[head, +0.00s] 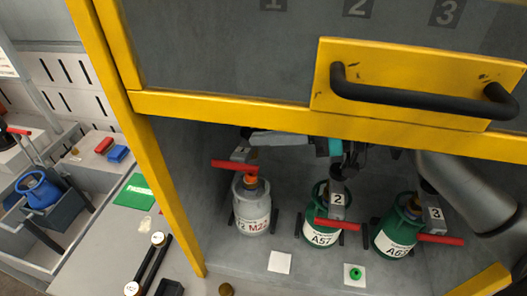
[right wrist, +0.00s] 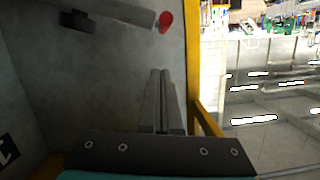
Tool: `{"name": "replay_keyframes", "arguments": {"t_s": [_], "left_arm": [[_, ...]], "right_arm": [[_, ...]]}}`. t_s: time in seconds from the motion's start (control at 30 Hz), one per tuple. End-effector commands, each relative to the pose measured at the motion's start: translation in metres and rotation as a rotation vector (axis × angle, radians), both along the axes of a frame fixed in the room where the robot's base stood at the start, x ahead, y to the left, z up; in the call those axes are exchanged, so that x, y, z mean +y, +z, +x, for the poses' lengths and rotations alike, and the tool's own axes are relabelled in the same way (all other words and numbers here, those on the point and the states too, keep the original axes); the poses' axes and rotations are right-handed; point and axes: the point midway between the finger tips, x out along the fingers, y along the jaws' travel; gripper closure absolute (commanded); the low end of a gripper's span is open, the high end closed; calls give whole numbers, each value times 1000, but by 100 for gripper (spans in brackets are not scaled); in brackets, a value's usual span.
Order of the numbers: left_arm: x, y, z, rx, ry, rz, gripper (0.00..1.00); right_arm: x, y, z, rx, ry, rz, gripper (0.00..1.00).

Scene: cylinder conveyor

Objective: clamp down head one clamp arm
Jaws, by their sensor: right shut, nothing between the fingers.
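Head one (head: 240,152) is a grey block at the left inside the cabinet. Its red clamp arm (head: 232,165) sticks out to the left, above the grey cylinder (head: 251,208) marked M2. My right gripper (head: 262,138) reaches in from the right, behind the yellow door edge, with its fingers pointing left just above head one. Its fingers are shut and empty. In the right wrist view the closed fingers (right wrist: 160,78) point towards a grey bar with a red round end (right wrist: 165,21), a little apart from it. My left gripper is in neither view.
Head two (head: 338,199) and head three (head: 434,214) stand over green cylinders (head: 322,237) (head: 396,238), each with a red arm. The raised door with black handle (head: 420,96) hangs above. A yellow post (head: 165,175) bounds the left side. A side bench holds a blue cylinder (head: 40,190).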

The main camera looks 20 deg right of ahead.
Motion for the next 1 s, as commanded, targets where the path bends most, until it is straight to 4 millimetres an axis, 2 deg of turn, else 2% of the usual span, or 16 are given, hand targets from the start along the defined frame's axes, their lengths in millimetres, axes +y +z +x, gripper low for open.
{"name": "replay_keyframes", "arguments": {"t_s": [0.07,0.1,0.2,0.33,0.77,1.0], "left_arm": [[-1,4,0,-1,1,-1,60],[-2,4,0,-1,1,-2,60],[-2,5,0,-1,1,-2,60],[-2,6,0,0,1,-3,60],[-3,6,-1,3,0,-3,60],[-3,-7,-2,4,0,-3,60]], "right_arm": [[7,-1,4,-1,2,0,100],[7,-12,1,7,0,3,100],[8,-26,-1,5,-1,3,100],[9,-37,-3,3,0,2,100],[9,-41,-3,-1,0,-1,100],[12,-53,-7,-25,2,-17,100]]}}
